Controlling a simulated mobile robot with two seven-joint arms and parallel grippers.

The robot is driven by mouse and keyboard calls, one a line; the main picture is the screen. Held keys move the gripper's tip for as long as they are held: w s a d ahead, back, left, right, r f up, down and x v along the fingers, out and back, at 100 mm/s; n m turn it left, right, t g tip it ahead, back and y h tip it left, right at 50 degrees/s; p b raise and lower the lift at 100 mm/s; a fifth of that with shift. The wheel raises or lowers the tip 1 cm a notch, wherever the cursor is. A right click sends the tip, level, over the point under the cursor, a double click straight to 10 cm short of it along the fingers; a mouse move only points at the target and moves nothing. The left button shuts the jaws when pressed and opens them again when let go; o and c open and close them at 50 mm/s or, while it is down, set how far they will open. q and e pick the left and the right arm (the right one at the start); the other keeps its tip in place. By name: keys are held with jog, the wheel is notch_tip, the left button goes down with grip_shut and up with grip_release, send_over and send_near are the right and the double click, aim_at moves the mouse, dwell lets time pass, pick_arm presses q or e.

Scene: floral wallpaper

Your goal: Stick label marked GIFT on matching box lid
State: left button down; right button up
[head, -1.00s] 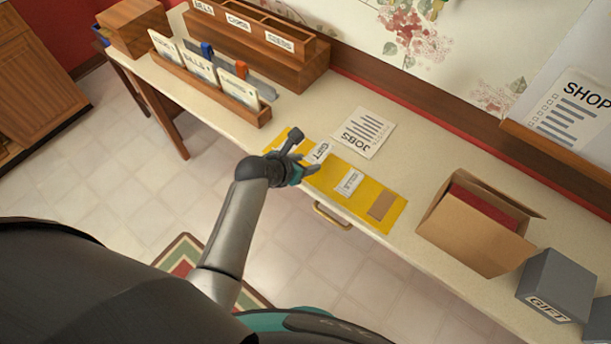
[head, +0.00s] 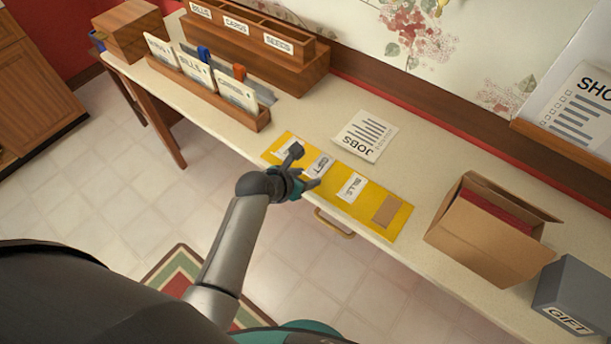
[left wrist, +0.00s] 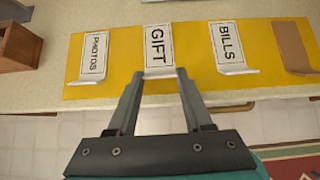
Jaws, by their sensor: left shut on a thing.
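The white GIFT label (head: 320,166) is on the yellow strip (head: 397,222), between the PHOTOS label and the BILLS label (head: 352,187). In the left wrist view, the GIFT label (left wrist: 159,46) has its near edge curled up between my fingertips. My left gripper (head: 306,168) is shut on that edge; it also shows in the left wrist view (left wrist: 160,74). The label still appears to lie along the strip; I cannot tell whether it is lifted. A grey box (head: 580,285) with GIFT on its front stands at the lower right of the head view. My right gripper is not in view.
An open cardboard box (head: 485,242) stands between the strip and the grey box. A JOBS sheet (head: 364,135) lies behind the strip. A wooden card rack (head: 215,98) and a wooden organizer (head: 262,55) stand at the left. The table's front edge is close to the strip.

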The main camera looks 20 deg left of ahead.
pick_arm(q)
jog(key=shift+f, duration=0.2)
jog(key=shift+c, duration=1.5)
grip_release()
jog(key=shift+f+b, duration=0.1)
jog(key=shift+b, duration=0.55)
jog(key=p+v, duration=0.5)
jog(key=v, duration=1)
jog(key=shift+w+a+r, duration=0.15)
jog(key=shift+a+r, duration=0.2)
